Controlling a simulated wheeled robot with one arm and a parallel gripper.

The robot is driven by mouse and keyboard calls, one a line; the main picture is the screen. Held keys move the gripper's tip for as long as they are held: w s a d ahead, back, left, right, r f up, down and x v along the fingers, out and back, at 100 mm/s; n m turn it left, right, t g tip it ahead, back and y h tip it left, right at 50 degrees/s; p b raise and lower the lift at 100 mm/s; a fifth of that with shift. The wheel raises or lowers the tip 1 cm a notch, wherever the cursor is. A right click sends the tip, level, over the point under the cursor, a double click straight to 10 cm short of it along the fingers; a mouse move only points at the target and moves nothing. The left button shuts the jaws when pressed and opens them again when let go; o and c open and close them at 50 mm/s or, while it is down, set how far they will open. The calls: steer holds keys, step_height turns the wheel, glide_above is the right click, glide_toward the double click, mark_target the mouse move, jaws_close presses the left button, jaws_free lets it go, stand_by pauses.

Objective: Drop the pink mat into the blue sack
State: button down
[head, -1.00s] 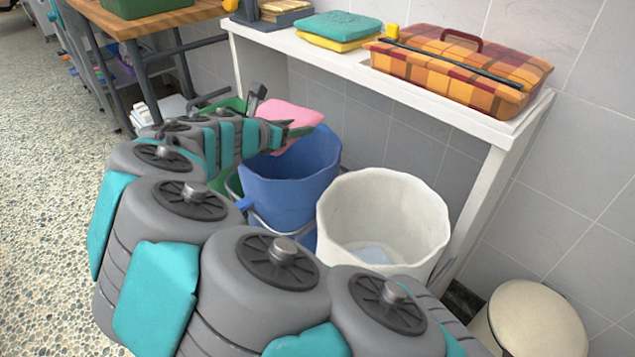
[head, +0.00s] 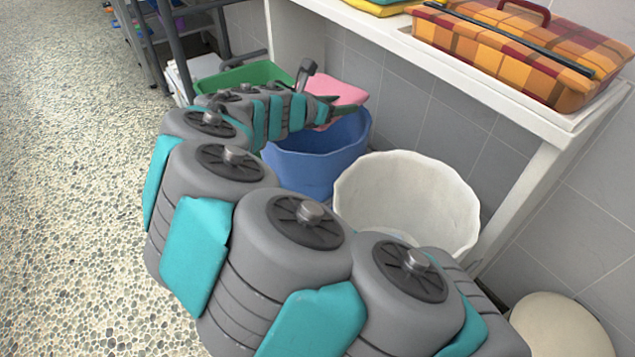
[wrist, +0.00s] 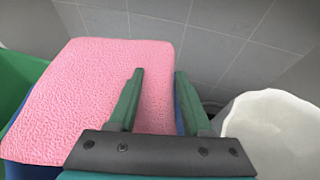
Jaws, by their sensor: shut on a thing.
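The pink mat (head: 342,91) is a flat, soft, textured pad. It also fills the left half of the wrist view (wrist: 85,95). My gripper (head: 335,104) is shut on the mat near one edge, and its two fingers (wrist: 159,74) show in the wrist view. The blue sack (head: 305,165) stands open below. The mat appears above its far rim, and I cannot tell how high. In the wrist view the mat hides most of the sack; only slivers of blue (wrist: 180,118) show beside it.
A white sack (head: 405,195) stands right of the blue one, and a green container (head: 250,75) behind left. A white shelf (head: 480,75) with an orange plaid case (head: 510,45) runs above, along the tiled wall. A round cream lid (head: 560,325) is low right. Pebbled floor on the left is clear.

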steer(key=shift+f, duration=0.35)
steer(key=shift+c, duration=1.3)
jaws_free()
steer(key=v, duration=0.8)
